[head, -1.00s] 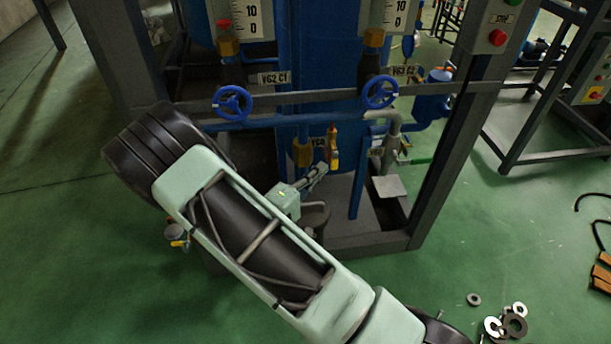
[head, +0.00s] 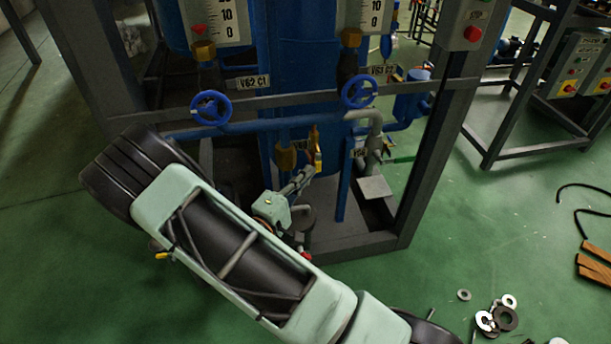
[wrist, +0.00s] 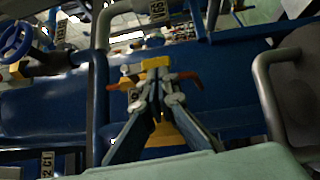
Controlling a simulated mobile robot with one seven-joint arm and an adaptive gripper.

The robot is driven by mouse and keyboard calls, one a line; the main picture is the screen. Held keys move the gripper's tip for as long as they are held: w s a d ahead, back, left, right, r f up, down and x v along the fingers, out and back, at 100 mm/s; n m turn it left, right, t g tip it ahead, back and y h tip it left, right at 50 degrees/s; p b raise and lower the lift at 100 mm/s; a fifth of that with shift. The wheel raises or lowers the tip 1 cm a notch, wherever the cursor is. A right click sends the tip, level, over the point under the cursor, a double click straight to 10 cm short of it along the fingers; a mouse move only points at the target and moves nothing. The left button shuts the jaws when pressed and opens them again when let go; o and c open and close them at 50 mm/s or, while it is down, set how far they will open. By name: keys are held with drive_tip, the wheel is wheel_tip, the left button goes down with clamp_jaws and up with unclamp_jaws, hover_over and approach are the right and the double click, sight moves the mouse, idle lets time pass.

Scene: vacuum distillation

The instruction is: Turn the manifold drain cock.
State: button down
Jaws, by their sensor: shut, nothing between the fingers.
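The drain cock (head: 316,150) is a small orange and yellow fitting low on the blue pipework in the head view, beside a brass fitting. In the wrist view, its yellow body (wrist: 157,63) shows just beyond the fingertips, with orange-brown bars (wrist: 187,77) sticking out on both sides. My gripper (head: 310,172) is shut and empty, with its tips right at the cock's lower part. In the wrist view the closed fingertips (wrist: 155,80) overlap the middle of the cock and hide part of it. I cannot tell whether they touch it.
A grey frame post (head: 435,150) stands to the right. A curved grey pipe (wrist: 262,95) is right of the fingers in the wrist view. Loose washers (head: 495,318) lie on the green floor.

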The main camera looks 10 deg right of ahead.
drive_tip(key=shift+d+f+n+t+h+b, duration=0.2)
drive_tip(key=shift+n+t+h+b, duration=0.1)
drive_tip(key=shift+n+b, duration=0.15)
drive_tip(key=d+r+n+t+p, duration=0.1)
drive_tip(key=d+n+t+p, duration=0.1)
drive_tip(key=d+n+t, duration=0.4)
drive_tip(key=shift+d+r+n, duration=0.15)
drive_tip(key=shift+d+n, duration=0.6)
drive_tip(key=shift+n, duration=0.2)
idle(0.3)
drive_tip(key=shift+d, duration=0.1)
idle(0.6)
drive_tip(key=v, duration=0.7)
drive_tip(key=shift+s, duration=0.2)
